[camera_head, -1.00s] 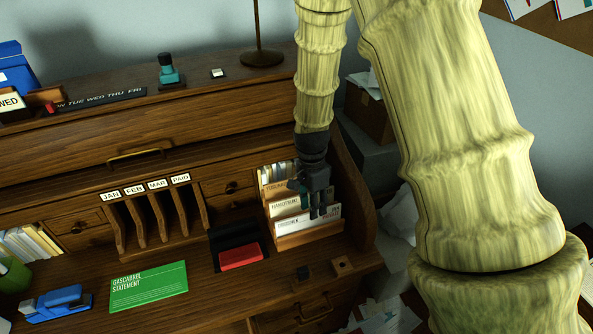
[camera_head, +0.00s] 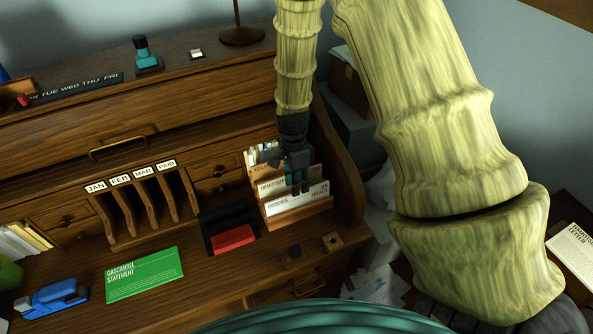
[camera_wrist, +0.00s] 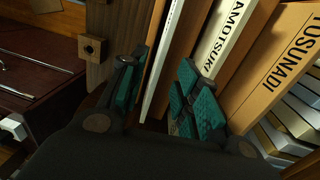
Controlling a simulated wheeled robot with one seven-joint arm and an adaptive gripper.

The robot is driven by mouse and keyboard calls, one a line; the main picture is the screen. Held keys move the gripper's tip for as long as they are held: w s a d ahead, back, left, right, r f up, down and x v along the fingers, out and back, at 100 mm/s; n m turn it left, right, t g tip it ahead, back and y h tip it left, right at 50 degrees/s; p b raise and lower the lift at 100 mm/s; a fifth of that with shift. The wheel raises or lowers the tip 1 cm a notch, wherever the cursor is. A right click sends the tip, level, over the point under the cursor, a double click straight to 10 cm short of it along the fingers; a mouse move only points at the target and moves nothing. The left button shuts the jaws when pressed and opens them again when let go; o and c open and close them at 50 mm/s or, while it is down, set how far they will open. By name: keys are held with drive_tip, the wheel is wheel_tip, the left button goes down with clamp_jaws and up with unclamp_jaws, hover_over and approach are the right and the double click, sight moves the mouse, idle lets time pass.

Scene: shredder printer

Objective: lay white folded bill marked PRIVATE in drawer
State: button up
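A white folded bill (camera_head: 297,199) stands in the front slot of the wooden letter rack (camera_head: 300,213), at the right of the desk. Small red print shows near its right end, too small to read. My gripper (camera_head: 297,188) points down at the rack. In the wrist view, its teal-padded fingers (camera_wrist: 162,100) are apart, with the edge of a white sheet (camera_wrist: 162,65) between them. I cannot tell whether either pad touches it. A desk drawer (camera_head: 308,286) with a metal handle is under the desktop; small drawers (camera_head: 216,178) are in the hutch.
Cards marked with names (camera_wrist: 280,62) stand behind the bill. A red pad (camera_head: 233,238) and a green statement (camera_head: 145,274) lie on the desktop. Upright dividers (camera_head: 145,203) and a blue stapler (camera_head: 52,298) are farther left. The desk's curved side (camera_head: 343,170) rises right of the rack.

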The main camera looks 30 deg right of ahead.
drive_tip(key=shift+s+f+p, duration=0.15)
drive_tip(key=shift+f+p, duration=0.05)
drive_tip(key=shift+f, duration=0.6)
drive_tip(key=shift+s+f+p, duration=0.1)
drive_tip(key=shift+f+p, duration=0.05)
drive_tip(key=shift+f, duration=0.65)
drive_tip(key=shift+c, duration=0.4)
clamp_jaws()
drive_tip(key=shift+r, duration=0.25)
drive_tip(key=shift+r+p, duration=0.75)
drive_tip(key=shift+r, duration=0.05)
